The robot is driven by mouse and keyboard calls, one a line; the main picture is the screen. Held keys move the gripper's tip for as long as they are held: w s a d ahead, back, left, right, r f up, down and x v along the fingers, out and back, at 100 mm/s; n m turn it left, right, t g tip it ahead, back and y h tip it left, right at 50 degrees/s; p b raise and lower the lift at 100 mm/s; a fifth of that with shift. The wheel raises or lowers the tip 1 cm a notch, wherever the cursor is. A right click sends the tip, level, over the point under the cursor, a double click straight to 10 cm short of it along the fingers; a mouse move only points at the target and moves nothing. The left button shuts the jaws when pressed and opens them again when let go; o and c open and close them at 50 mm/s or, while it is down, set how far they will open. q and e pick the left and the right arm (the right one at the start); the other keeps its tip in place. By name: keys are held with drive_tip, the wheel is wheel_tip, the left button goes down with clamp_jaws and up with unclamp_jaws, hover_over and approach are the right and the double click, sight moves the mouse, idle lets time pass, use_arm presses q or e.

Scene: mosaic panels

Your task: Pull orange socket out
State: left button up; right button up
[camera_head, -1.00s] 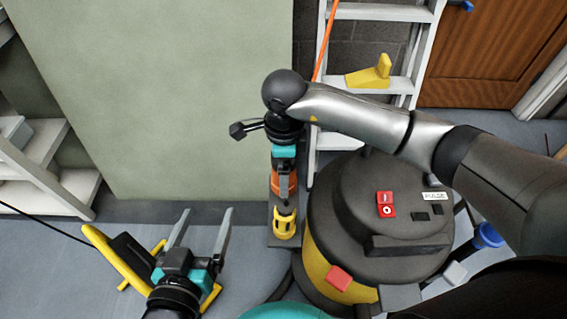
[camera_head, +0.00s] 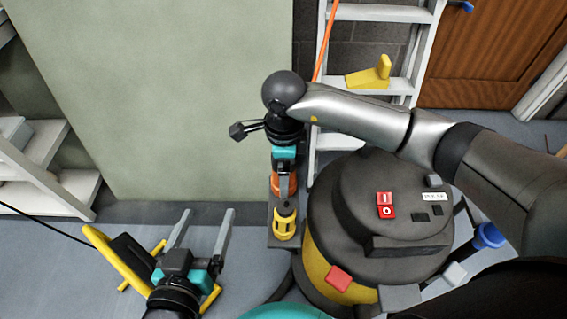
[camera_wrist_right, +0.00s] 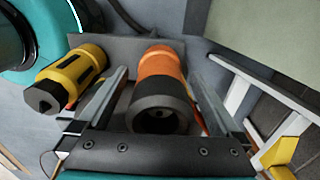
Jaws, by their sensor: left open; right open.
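The orange socket (camera_head: 292,184) with a black end stands on a dark plate (camera_head: 256,235) beside the vacuum. In the right wrist view the orange socket (camera_wrist_right: 156,66) lies between the fingers of my right gripper (camera_wrist_right: 158,80), which is open around it; contact cannot be made out. In the head view my right gripper (camera_head: 285,190) partly hides the socket. A yellow socket (camera_head: 285,226) sits beside it, also seen in the wrist view (camera_wrist_right: 78,70). My left gripper (camera_head: 207,213) is open and empty at the lower left.
A black and yellow vacuum (camera_head: 340,215) stands right of the sockets. A pale green panel (camera_head: 180,90) stands behind. A white ladder (camera_head: 380,12) is at the back, with a yellow object (camera_head: 370,76) on a step. A yellow frame (camera_head: 115,262) lies near my left gripper.

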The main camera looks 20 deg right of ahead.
drive_tip(key=shift+c, duration=0.2)
clamp_jaws()
idle(0.5)
drive_tip(key=shift+r, duration=0.1)
drive_tip(key=shift+r+p, duration=2.45)
drive_tip(key=shift+r, duration=0.5)
drive_tip(key=shift+r+p, duration=2.1)
drive_tip(key=shift+r, duration=0.6)
